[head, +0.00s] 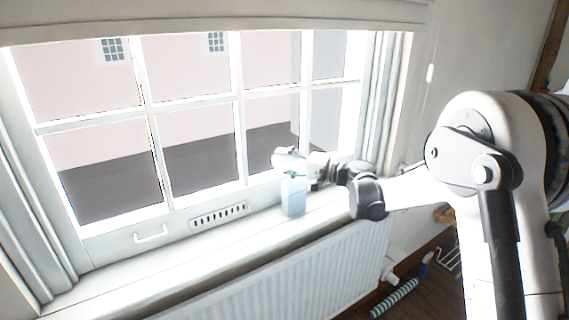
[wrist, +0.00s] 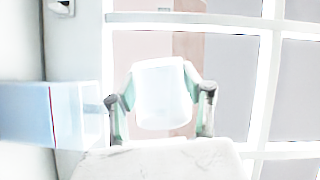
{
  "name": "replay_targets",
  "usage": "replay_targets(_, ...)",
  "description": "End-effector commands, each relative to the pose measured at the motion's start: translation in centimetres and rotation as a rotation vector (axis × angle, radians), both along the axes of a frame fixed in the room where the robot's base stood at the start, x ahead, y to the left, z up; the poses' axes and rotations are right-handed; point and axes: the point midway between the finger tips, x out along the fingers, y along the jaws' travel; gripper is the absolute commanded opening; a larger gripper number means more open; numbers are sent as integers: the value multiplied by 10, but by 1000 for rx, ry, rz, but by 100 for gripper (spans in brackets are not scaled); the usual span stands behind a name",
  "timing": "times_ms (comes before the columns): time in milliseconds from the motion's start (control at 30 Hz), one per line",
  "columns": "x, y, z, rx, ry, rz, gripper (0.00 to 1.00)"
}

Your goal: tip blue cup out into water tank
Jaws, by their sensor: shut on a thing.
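My gripper (wrist: 160,82) is shut on a pale, washed-out cup (wrist: 160,108), with one finger on each side of it. The cup's blue colour hardly shows. In the head view the cup (head: 286,157) is held above the water tank, near its top. The water tank (head: 293,196) is a light blue, see-through box standing upright on the window sill. In the wrist view the tank (wrist: 45,114) lies sideways at the left, apart from the cup, with blue water and a clear band at its right end. The cup looks tilted; its contents cannot be made out.
The white sill (head: 180,265) is clear to the left of the tank. The window (head: 200,130) stands close behind, with a handle (head: 151,234) and a vent (head: 219,215) low on its frame. A radiator (head: 290,275) is below the sill. A striped roll (head: 395,298) lies on the floor.

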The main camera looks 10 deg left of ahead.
Motion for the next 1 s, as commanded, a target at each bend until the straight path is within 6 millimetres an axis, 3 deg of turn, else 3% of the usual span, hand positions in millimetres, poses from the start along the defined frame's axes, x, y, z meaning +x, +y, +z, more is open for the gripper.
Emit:
replay_targets(500,0,0,0,-6,-6,0,17)
replay_targets(733,1,-1,-7,-129,-134,0,17)
replay_targets(1000,1,-1,-8,-143,-149,0,17)
